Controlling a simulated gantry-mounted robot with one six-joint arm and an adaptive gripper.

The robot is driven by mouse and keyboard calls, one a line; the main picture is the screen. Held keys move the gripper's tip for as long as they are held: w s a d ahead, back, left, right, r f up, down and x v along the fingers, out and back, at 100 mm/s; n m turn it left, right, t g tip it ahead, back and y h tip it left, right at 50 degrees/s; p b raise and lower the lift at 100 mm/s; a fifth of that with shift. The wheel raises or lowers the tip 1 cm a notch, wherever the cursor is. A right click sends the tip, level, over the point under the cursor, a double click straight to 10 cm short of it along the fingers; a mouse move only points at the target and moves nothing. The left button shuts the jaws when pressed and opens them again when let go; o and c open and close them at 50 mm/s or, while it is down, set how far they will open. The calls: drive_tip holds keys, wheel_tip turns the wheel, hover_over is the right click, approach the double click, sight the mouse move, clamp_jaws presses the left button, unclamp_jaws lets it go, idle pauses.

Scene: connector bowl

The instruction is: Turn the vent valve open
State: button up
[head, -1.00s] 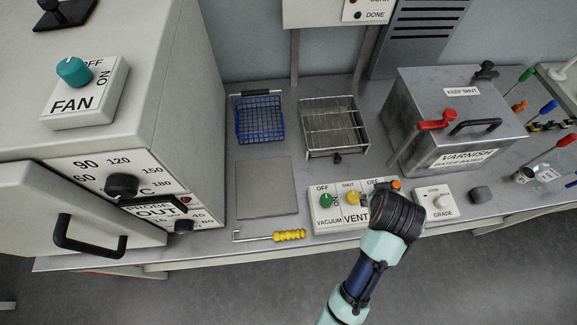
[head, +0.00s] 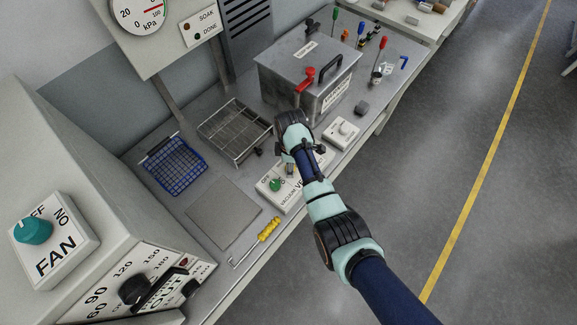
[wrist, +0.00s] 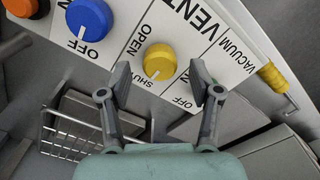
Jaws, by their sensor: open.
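The vent valve is a yellow knob (wrist: 160,58) on a white panel lettered VENT, in the wrist view. Its white mark points down in the picture, towards the word SHUT. The word OPEN is to the knob's upper left. My gripper (wrist: 160,72) is open, with one finger on each side of the knob in the picture. I cannot tell whether the fingertips are level with the knob or still above it. In the head view my gripper (head: 292,147) is over the knob panel (head: 292,194) and hides most of the vent part.
A blue knob (wrist: 89,19) and an orange knob (wrist: 20,6) are left of the yellow one. A green vacuum knob (head: 275,184) is on the same panel. A yellow-handled hook (head: 268,230), wire basket (head: 236,132) and varnish box (head: 307,75) are nearby.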

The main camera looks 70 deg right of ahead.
drive_tip(key=shift+f, duration=0.6)
drive_tip(key=c, duration=1.1)
drive_tip(key=shift+c, duration=0.2)
